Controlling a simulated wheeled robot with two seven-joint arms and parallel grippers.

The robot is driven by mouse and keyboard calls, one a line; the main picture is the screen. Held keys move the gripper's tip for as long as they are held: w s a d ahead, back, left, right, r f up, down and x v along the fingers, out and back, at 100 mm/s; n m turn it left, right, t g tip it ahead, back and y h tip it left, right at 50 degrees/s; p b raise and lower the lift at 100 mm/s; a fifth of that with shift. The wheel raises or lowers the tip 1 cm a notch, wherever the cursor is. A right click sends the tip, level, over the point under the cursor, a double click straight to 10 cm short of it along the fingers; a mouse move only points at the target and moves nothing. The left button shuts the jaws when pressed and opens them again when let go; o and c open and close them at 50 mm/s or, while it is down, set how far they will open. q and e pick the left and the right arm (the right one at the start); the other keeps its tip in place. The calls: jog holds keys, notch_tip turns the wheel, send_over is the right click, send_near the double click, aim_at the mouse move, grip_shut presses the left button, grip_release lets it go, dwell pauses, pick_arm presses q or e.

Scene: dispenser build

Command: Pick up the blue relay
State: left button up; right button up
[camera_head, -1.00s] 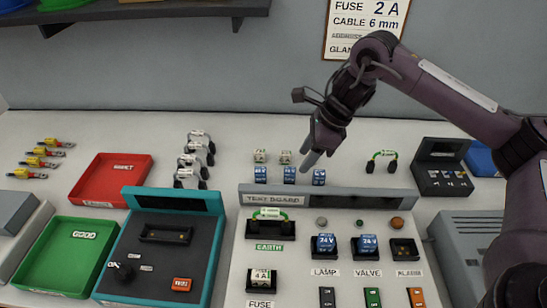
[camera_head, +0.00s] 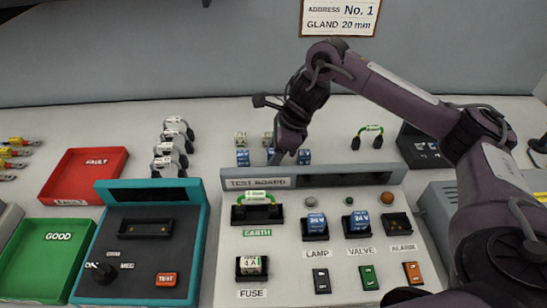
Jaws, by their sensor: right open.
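Several blue relays show. A row of three small ones stands on the table behind the test board: left (camera_head: 243,158), middle (camera_head: 270,153), right (camera_head: 304,157). Two more blue relays marked 24 V sit in the board's LAMP socket (camera_head: 316,223) and VALVE socket (camera_head: 357,221). My right gripper (camera_head: 276,157) is open, pointing down at the row by the middle relay, and partly hides it. I cannot tell whether its fingers touch that relay. My left gripper is out of view.
The test board (camera_head: 230,210) lies just in front of the row. Pale fuses (camera_head: 240,138) stand behind it. Cable links (camera_head: 178,135) are to the left, a green link (camera_head: 374,130) and dark box (camera_head: 420,150) to the right. Red (camera_head: 85,160) and green (camera_head: 60,235) trays lie left.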

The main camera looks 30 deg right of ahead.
jog(key=c, duration=0.9)
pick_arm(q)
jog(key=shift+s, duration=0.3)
pick_arm(e)
grip_shut()
jog(key=shift+r, duration=0.2)
